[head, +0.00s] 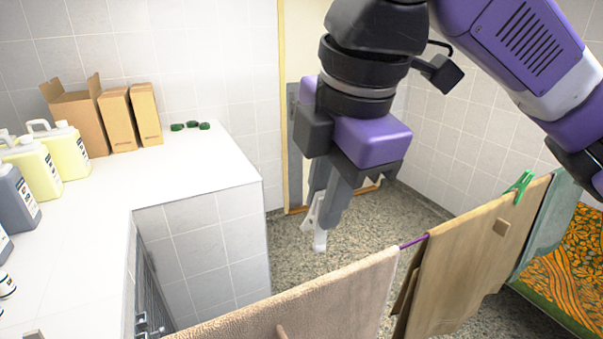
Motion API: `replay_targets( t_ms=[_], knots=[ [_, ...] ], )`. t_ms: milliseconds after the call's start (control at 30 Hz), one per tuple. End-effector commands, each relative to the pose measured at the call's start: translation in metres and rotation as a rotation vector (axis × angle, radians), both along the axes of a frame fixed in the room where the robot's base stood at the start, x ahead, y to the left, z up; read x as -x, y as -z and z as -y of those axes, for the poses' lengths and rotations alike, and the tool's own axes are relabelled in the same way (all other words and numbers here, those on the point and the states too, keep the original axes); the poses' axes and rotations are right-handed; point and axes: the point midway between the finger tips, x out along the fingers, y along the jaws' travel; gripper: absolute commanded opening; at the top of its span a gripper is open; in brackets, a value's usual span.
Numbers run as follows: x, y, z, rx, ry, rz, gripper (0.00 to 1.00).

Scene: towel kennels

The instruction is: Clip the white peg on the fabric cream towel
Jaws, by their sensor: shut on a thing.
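My gripper (327,205) points down and is shut on the white peg (319,238). The peg hangs below the fingertips and appears in the air, above and behind the near towel's top edge. A pale beige-cream towel (310,302) hangs over the line in front, its lower part cut off by the frame. A darker tan towel (465,270) hangs to its right, with a green peg (520,187) on its top edge. I cannot tell for certain which of these two is the cream towel. The peg appears apart from both.
A purple line (413,242) shows between the towels. A teal towel (545,215) hangs farther right, near an orange-green patterned cloth (560,270). The white counter (150,185) at left bears cardboard boxes (118,120), jugs (35,165) and small green items (190,126). Speckled floor (285,245) lies behind.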

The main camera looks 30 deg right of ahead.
Motion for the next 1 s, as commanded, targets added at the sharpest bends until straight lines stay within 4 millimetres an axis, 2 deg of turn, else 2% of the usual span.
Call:
replay_targets(
  t_ms=[167,367,1000],
  knots=[
    [0.000,0.000,0.000,-0.001,-0.005,0.002,0.00],
    [0.000,0.011,0.000,-0.001,-0.003,0.002,0.00],
    [0.000,0.067,0.000,-0.002,-0.004,0.001,0.00]
  ],
)
